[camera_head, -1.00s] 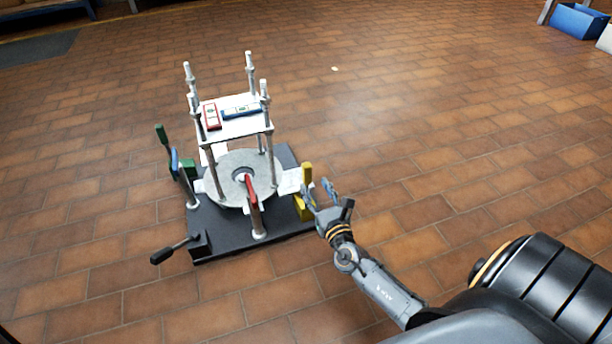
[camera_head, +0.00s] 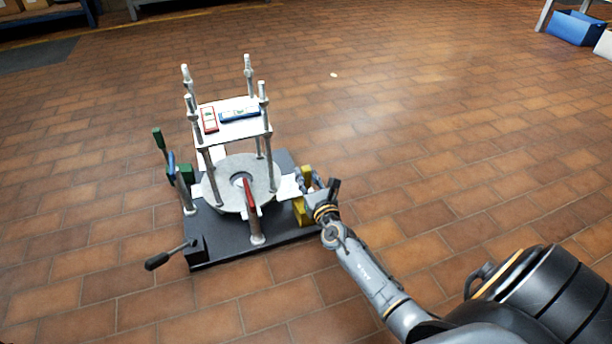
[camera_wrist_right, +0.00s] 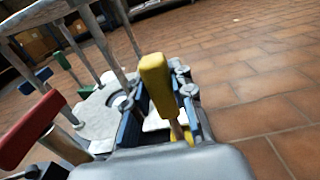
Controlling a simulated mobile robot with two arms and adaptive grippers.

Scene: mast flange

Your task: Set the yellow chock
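The yellow chock (camera_head: 302,212) is at the right edge of the dark base plate (camera_head: 232,243), with an upright yellow handle (camera_head: 307,174) above it. In the right wrist view the handle (camera_wrist_right: 156,82) stands between the two blue-padded fingers. My right gripper (camera_head: 311,183) is at the handle. Its fingers are apart, one on each side, and gaps show beside the handle, so it looks open. The round grey flange (camera_head: 237,165) lies on the plate, left of the chock. The chock's lower part is mostly hidden by my gripper in the wrist view. My left gripper is out of view.
Posts carry a raised white shelf (camera_head: 235,129) with a red and a blue level-like piece over the flange. A red-handled lever (camera_head: 250,194) stands at the front, a black-knobbed lever (camera_head: 160,260) at the front left, green and blue handles at the left. Floor to the right is clear.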

